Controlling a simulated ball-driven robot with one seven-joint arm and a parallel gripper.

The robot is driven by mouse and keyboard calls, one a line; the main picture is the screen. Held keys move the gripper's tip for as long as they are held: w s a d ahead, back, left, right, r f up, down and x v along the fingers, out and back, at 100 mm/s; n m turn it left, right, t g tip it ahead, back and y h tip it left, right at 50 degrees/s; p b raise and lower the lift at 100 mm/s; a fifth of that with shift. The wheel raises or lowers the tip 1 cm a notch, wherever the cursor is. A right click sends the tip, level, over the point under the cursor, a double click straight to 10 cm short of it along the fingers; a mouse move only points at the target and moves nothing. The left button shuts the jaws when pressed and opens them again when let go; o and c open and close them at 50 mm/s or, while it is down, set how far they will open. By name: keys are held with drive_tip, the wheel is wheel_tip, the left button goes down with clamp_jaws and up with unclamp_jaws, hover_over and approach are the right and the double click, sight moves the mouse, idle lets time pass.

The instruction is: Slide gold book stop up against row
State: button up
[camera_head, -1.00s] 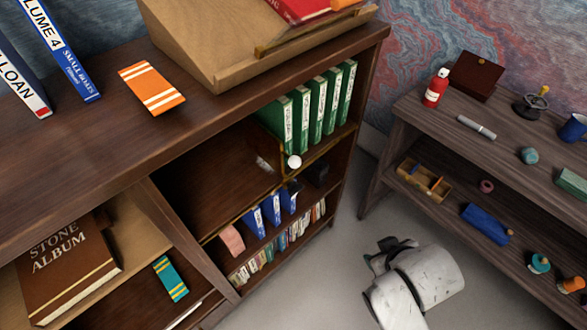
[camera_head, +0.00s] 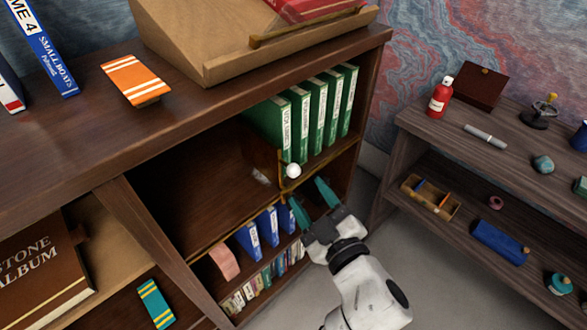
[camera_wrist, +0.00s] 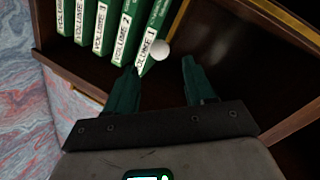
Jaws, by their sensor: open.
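The gold book stop (camera_head: 281,167) stands on the upper shelf of the brown bookcase, just left of the row of green volumes (camera_head: 315,110). Its white round knob (camera_head: 292,171) faces out at the shelf front. I cannot tell whether the stop touches the nearest volume. In the wrist view, the knob (camera_wrist: 159,49) is beside the spine of Volume 1 (camera_wrist: 145,62), with a thin gold edge (camera_wrist: 181,16) above it. My gripper (camera_head: 309,196) is open, its teal fingers pointing at the shelf from just below the knob. Its fingertips (camera_wrist: 159,68) lie either side of the knob in the picture, apparently apart from it.
The shelf left of the stop is mostly bare, with a small pale item (camera_head: 260,176) on it. Blue binders (camera_head: 258,228) and a pink item (camera_head: 224,262) stand below. A low side shelf (camera_head: 470,165) with small objects is at right, with open floor between.

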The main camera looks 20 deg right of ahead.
sight(297, 176)
drive_tip(key=w+p, duration=0.1)
drive_tip(key=w, duration=0.7)
drive_tip(key=shift+w+d, duration=0.1)
drive_tip(key=shift+w, duration=0.05)
drive_tip(key=shift+c, duration=0.2)
clamp_jaws()
